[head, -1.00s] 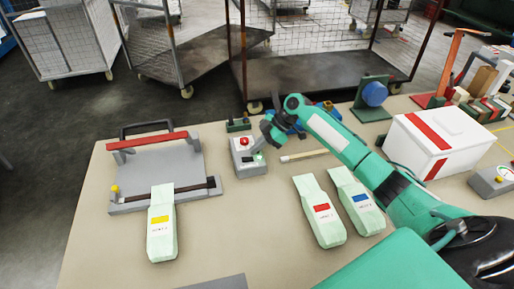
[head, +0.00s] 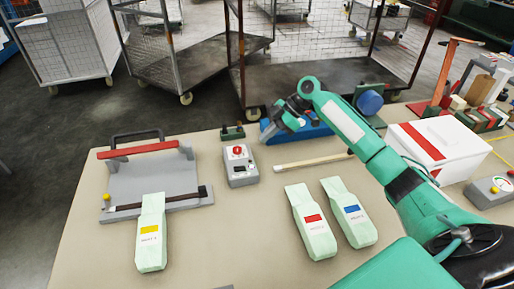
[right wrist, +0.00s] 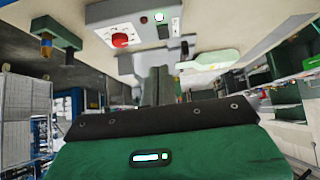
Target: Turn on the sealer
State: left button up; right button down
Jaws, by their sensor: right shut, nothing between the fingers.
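The sealer (head: 150,178) is a grey plate with a red-barred lid raised at its back, at the left of the table in the head view. Its grey control box (head: 241,174) stands to its right, with a red knob on top (head: 237,150). In the right wrist view the control box (right wrist: 105,14) shows the red knob (right wrist: 120,40), a dark lamp and a bright whitish-green lamp (right wrist: 158,17). My right gripper (head: 283,112) is shut and empty, behind and right of the box, apart from it. My left gripper is out of view.
A yellow-labelled pouch (head: 151,240) lies against the sealer's front. Red-labelled (head: 311,228) and blue-labelled (head: 350,215) pouches lie right of centre. A wooden stick (head: 310,161), blue device (head: 305,133) and white box (head: 428,150) are further right. Wire carts stand behind the table.

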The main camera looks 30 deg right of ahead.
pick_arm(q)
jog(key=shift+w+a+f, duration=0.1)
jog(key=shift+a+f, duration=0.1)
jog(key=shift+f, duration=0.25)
pick_arm(e)
jog(key=shift+d+f+v, duration=0.1)
jog(key=shift+v, duration=0.7)
jog(key=shift+d+f+v, duration=0.1)
jog(key=shift+d+v, duration=0.05)
jog(key=shift+v, duration=0.65)
